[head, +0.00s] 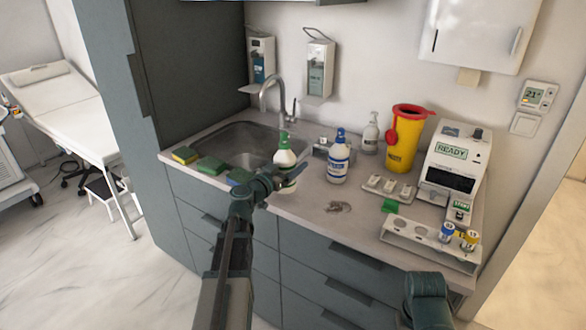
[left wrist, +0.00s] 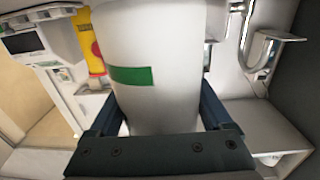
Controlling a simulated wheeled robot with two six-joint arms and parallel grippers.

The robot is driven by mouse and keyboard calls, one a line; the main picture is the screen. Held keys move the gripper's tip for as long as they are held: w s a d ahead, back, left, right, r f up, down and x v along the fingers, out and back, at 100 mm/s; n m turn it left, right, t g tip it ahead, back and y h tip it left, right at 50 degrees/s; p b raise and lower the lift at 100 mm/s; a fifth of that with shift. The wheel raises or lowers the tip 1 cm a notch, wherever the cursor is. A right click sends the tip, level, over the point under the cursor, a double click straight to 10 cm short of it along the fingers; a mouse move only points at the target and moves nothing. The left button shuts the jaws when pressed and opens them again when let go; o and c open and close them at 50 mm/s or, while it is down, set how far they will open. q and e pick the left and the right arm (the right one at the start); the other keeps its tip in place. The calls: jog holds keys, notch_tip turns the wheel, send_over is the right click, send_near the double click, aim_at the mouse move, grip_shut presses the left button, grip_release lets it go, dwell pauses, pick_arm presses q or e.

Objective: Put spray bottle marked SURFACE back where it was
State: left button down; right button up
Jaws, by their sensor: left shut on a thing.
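A white spray bottle with a green top (head: 285,157) is held upright at the front of the counter, before the sink. My left gripper (head: 284,184) is shut around its lower body. In the left wrist view the white bottle (left wrist: 155,35) fills the space between the fingers and shows a green band. Any wording on it is not readable. A second white bottle with a blue top and blue label (head: 338,160) stands on the counter to its right; its wording is too small to read. My right gripper is not in view; only part of my right arm shows at bottom right.
The sink (head: 238,145) with its tap is behind left, with several sponges (head: 210,165) along its front edge. A pump bottle (head: 370,133), yellow bin (head: 403,140), READY device (head: 452,165) and tube rack (head: 425,245) stand to the right. Dark small items (head: 338,207) lie near the counter's front.

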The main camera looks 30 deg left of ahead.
pick_arm(q)
jog(key=f+b, duration=0.1)
jog(key=w+a+f+b, duration=0.1)
jog(key=w+f+b, duration=0.1)
jog(key=shift+a, duration=0.25)
jog(key=shift+d+f, duration=0.1)
jog(key=shift+f, duration=0.1)
jog(key=shift+f+b, duration=0.1)
jog(key=shift+b, duration=0.25)
grip_release()
